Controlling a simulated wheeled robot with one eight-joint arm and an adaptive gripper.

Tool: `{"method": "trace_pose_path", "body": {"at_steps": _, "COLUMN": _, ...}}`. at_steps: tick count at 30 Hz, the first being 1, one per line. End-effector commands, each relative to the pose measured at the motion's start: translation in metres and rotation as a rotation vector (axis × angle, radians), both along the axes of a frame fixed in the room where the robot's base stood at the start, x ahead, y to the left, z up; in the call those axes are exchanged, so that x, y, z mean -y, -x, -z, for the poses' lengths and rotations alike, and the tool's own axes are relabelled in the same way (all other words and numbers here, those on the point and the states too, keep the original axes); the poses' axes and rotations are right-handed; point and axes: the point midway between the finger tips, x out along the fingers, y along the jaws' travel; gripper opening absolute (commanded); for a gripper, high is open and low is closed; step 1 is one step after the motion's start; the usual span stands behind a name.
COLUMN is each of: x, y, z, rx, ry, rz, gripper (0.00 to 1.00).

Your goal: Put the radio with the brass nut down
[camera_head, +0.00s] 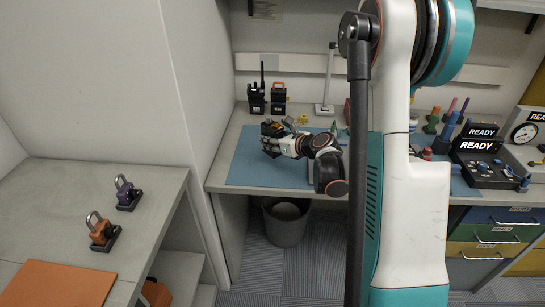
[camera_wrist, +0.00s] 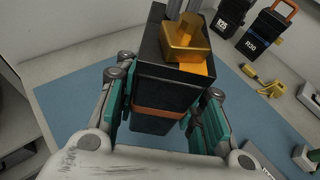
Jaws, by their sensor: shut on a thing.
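My gripper (camera_head: 285,142) is shut on a black radio (camera_head: 270,129) over the blue mat on the bench. In the wrist view the gripper (camera_wrist: 165,112) has its teal pads on both sides of the radio (camera_wrist: 165,125). The radio has an orange band around its body. The brass nut (camera_wrist: 186,42) sits on its top, at the foot of a grey stub. The radio looks roughly upright. Whether its lower end touches the blue mat (camera_wrist: 65,95) cannot be told.
Two dark radios (camera_wrist: 232,17) and (camera_wrist: 264,32) stand behind, against the wall. A yellow piece (camera_wrist: 262,88) lies near them. A lamp-like stand (camera_head: 325,95) is at the back. Test boxes reading READY (camera_head: 485,160) are at the right. The mat's left front (camera_head: 245,172) is clear.

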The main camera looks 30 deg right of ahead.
Motion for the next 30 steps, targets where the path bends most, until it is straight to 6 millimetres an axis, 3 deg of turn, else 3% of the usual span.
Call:
{"method": "trace_pose_path", "body": {"at_steps": 7, "x": 0.000, "y": 0.000, "z": 0.017, "rx": 0.000, "ry": 0.000, "rz": 0.000, "gripper": 0.03}}
{"method": "trace_pose_path", "body": {"at_steps": 14, "x": 0.000, "y": 0.000, "z": 0.049, "rx": 0.000, "ry": 0.000, "rz": 0.000, "gripper": 0.03}}
{"method": "trace_pose_path", "body": {"at_steps": 26, "x": 0.000, "y": 0.000, "z": 0.052, "rx": 0.000, "ry": 0.000, "rz": 0.000, "gripper": 0.03}}
{"method": "trace_pose_path", "body": {"at_steps": 27, "x": 0.000, "y": 0.000, "z": 0.052, "rx": 0.000, "ry": 0.000, "rz": 0.000, "gripper": 0.45}}
{"method": "trace_pose_path", "body": {"at_steps": 29, "x": 0.000, "y": 0.000, "z": 0.052, "rx": 0.000, "ry": 0.000, "rz": 0.000, "gripper": 0.56}}
{"method": "trace_pose_path", "body": {"at_steps": 30, "x": 0.000, "y": 0.000, "z": 0.052, "rx": 0.000, "ry": 0.000, "rz": 0.000, "gripper": 0.56}}
